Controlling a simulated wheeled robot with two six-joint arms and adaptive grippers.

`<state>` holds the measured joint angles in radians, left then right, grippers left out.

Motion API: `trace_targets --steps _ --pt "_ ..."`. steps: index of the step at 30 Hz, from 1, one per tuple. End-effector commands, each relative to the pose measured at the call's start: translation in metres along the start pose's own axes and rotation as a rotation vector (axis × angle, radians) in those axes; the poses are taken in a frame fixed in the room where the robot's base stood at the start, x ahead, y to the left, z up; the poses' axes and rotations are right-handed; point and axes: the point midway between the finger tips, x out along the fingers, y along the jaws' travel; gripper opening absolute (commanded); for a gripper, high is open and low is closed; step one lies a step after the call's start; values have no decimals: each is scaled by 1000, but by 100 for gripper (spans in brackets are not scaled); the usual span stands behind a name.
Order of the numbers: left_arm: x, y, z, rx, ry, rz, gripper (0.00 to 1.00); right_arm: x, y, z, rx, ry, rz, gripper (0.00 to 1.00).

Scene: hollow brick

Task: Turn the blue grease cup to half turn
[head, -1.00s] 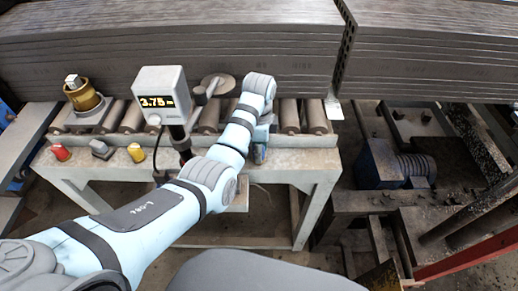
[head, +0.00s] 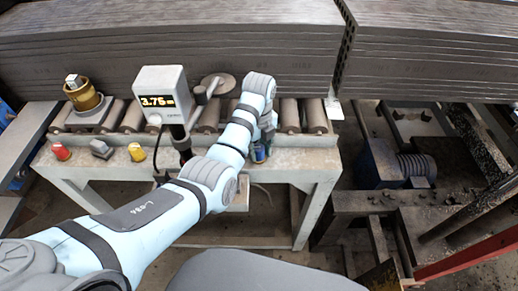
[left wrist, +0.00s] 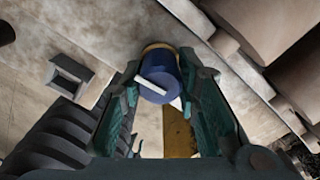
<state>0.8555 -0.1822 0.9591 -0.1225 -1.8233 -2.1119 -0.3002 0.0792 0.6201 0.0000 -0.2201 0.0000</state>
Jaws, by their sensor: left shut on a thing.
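The blue grease cup (left wrist: 158,66) shows in the left wrist view as a round blue cap with a white bar across its face and a brass-coloured rim behind it. In the head view the blue cup (head: 259,154) shows in part at the front edge of the roller bench, below my wrist. My left gripper (left wrist: 165,78) has its green fingers on both sides of the cup and is shut on it. In the head view my left gripper (head: 263,139) is mostly hidden behind my wrist. My right gripper is not in view.
Red (head: 61,152), grey (head: 101,149) and yellow (head: 136,152) caps stand along the front of the roller bench (head: 300,165). A display box (head: 160,92) reads about 3.76. A brass fitting (head: 82,95) stands at the left. Stacked grey slabs (head: 170,55) lie behind.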

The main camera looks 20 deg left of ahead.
Motion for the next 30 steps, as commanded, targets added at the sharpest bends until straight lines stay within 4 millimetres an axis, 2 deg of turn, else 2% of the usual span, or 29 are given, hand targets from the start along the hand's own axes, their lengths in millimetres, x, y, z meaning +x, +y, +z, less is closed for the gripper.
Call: trace_targets --steps 7,21,22,24,25,30 --pt "-4 -2 3 69 -10 -9 1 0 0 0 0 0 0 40" --pt "-4 -2 3 82 -11 -10 1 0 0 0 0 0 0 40" --pt "-4 -2 3 82 -11 -10 34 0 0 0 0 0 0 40" --pt "-4 -2 3 82 -9 -9 45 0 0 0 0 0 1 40" --pt "-3 -2 2 82 -9 -8 50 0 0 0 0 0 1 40" --pt "-2 -2 1 83 -5 -5 50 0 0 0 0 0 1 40"
